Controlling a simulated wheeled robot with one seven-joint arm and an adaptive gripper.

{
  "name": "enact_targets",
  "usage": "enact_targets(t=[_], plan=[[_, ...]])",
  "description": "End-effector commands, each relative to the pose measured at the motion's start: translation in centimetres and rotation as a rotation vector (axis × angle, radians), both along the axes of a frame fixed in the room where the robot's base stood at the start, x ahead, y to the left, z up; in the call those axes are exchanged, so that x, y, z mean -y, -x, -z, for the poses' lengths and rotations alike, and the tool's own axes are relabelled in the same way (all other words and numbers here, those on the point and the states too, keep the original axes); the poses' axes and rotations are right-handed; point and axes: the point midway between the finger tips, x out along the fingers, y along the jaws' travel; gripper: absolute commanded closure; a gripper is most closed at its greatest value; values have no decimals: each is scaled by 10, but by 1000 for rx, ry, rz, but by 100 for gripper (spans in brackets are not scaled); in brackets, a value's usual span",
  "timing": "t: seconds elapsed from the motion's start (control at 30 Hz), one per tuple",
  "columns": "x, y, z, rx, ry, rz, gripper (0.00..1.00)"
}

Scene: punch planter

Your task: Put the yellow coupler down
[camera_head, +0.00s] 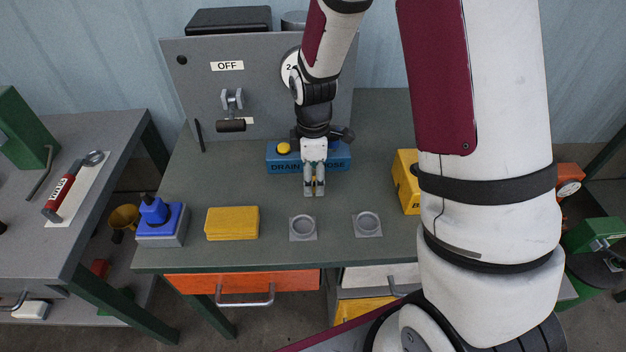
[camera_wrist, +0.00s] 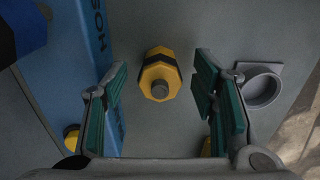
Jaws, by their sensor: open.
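The yellow coupler (camera_wrist: 159,77), with black bands and a grey stub on its end, shows in the wrist view between my fingers, clear of both. It appears to stand on the grey-green bench. My gripper (camera_head: 314,193) is open with nothing between its pads touching the coupler; the wrist view also shows its two green-padded fingers (camera_wrist: 164,104) spread apart. In the head view my gripper is in front of the blue drain hose box (camera_head: 308,165), and I cannot make out the coupler there.
Two grey ring holders (camera_head: 303,229) (camera_head: 367,224) sit near the bench's front edge. A yellow block (camera_head: 232,223) and a blue-topped box (camera_head: 161,222) stand to the left. A grey panel (camera_head: 215,90) rises behind. A yellow box (camera_head: 406,180) stands to the right.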

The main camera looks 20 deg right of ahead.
Motion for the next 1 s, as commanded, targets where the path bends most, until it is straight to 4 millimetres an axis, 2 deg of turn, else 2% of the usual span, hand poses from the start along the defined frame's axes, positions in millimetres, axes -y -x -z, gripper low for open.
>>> enact_targets(t=[0.1,0.13,0.33,0.4,0.73,0.87,1.0], plan=[[0,0,0,0,0,0,47],[0,0,0,0,0,0,51],[0,0,0,0,0,1,97],[0,0,-1,0,0,1,100],[0,0,-4,0,0,1,100],[0,-1,-14,3,0,2,100],[1,-1,-32,4,-1,2,100]])
